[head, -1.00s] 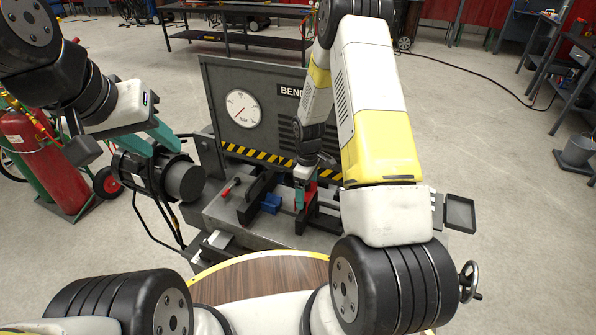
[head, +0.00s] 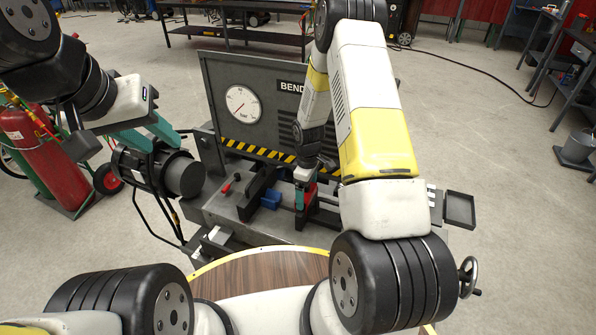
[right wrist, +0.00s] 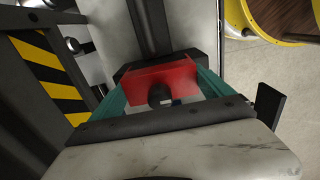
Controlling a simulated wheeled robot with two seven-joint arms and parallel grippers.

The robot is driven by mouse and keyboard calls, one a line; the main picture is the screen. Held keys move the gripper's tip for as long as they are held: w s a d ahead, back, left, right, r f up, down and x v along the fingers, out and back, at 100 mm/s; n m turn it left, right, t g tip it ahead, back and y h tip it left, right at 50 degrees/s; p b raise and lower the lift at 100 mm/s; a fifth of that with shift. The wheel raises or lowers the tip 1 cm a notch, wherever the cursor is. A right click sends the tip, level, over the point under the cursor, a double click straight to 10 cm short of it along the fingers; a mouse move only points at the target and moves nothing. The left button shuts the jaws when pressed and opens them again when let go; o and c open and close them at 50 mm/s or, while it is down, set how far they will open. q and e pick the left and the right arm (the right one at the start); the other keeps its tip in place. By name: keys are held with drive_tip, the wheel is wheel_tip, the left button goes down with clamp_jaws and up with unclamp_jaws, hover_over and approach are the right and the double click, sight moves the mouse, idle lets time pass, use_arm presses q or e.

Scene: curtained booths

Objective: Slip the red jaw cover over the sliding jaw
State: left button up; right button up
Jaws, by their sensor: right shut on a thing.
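The red jaw cover (right wrist: 175,76) is held between the teal fingers of my right gripper (right wrist: 163,95) in the right wrist view. It shows a notch with a dark round part behind it. The black sliding jaw (right wrist: 128,72) lies right at the cover's far edge; I cannot tell how far the cover is over it. In the head view the cover (head: 309,191) is low at the sliding jaw (head: 322,212), partly hidden by my right gripper (head: 303,195). My left gripper (head: 152,133) is empty, its teal fingers apart, left of the machine.
The bender has a gauge panel (head: 242,104), a black block (head: 256,190) with a blue piece (head: 270,200), and a red-knobbed lever (head: 227,187). A dark cylinder (head: 183,177) sits below my left gripper. A small tray (head: 459,209) sticks out at the right.

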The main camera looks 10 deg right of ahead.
drive_tip(key=shift+f, duration=0.45)
drive_tip(key=o, duration=1.2)
wheel_tip(320, 180, up, 8)
drive_tip(key=shift+f, duration=0.1)
